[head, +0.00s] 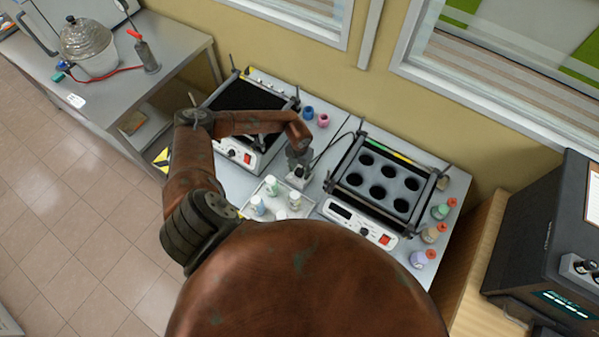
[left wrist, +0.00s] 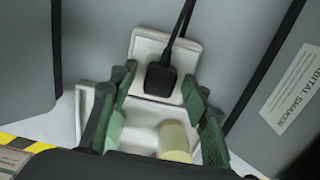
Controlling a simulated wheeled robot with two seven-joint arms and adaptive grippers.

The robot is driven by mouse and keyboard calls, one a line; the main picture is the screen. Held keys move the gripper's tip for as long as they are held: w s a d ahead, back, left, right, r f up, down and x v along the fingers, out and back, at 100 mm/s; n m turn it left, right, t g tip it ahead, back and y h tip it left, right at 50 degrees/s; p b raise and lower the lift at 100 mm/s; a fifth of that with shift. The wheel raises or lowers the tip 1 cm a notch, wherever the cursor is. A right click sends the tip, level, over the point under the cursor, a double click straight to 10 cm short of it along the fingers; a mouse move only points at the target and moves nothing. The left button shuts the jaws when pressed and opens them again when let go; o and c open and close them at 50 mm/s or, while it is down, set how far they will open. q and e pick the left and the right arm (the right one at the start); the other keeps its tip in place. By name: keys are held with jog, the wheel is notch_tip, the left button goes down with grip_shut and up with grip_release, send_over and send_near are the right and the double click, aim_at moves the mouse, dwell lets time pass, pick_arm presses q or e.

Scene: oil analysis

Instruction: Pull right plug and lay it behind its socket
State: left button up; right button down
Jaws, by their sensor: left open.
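A black plug (left wrist: 160,79) with a black cable sits on a white socket block (left wrist: 187,52) in the left wrist view. The socket block also shows in the head view (head: 297,182), on the table between the two devices. My left gripper (left wrist: 159,88) is open, with its green fingers on either side of the plug. I cannot tell whether they touch it. In the head view my left gripper (head: 298,160) points down over the socket and hides most of the plug. My right gripper is not in view.
A white tray (head: 262,192) with several small bottles stands just in front of the socket. A shaker with a black top (head: 243,97) is to the left and a block with round wells (head: 393,168) to the right. Blue and pink caps (head: 315,116) lie behind.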

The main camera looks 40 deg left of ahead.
aim_at(299, 171)
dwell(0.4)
pick_arm(q)
grip_shut()
dwell(0.4)
jog(key=shift+r, duration=0.1)
jog(key=shift+r+p, duration=2.4)
jog(key=shift+r, duration=0.55)
